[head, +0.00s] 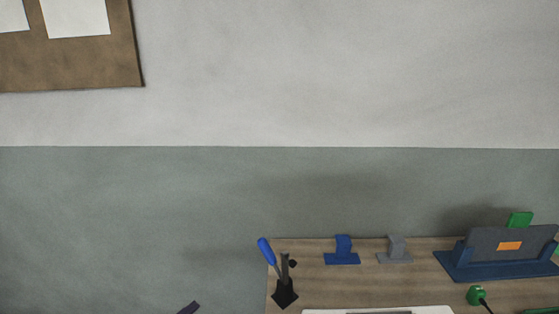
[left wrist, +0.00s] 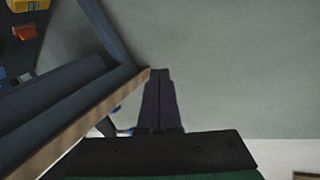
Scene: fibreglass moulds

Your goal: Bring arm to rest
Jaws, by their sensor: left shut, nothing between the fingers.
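My left gripper (head: 189,307) shows only as a small dark tip at the bottom edge of the head view, left of the wooden table (head: 360,285) and apart from it. In the left wrist view the two dark fingers of the left gripper (left wrist: 160,76) lie side by side, shut, with nothing between them. They point along the plain wall. My right gripper is in neither view.
On the table stand a dark holder (head: 285,292) with a blue-handled tool, a blue stand (head: 342,252), a grey stand (head: 395,250) and a dark blue rack (head: 500,267). A green knob-like thing (head: 476,295) lies near a pale tray (head: 430,310). Left of the table is free.

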